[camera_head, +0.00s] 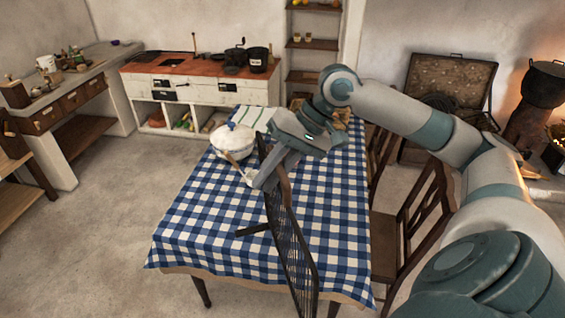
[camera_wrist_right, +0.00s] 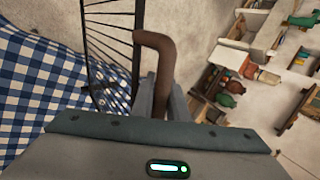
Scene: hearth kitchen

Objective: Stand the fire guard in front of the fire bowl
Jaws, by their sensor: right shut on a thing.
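The fire guard (camera_head: 291,245) is a dark barred screen with a brown handle. It stands roughly upright over the checked table, a foot reaching left; I cannot tell whether it touches the cloth. My right gripper (camera_head: 266,180) is shut on its handle at the far end. In the right wrist view the brown handle (camera_wrist_right: 154,45) runs down between the fingers (camera_wrist_right: 160,95), with the black bars (camera_wrist_right: 110,45) beside it. The fire bowl (camera_head: 556,152) seems to be the dark, glowing thing at the right edge, partly cut off. My left gripper is not in view.
An open trunk (camera_head: 448,85) stands at the back right. The floor (camera_head: 90,245) at left is clear.

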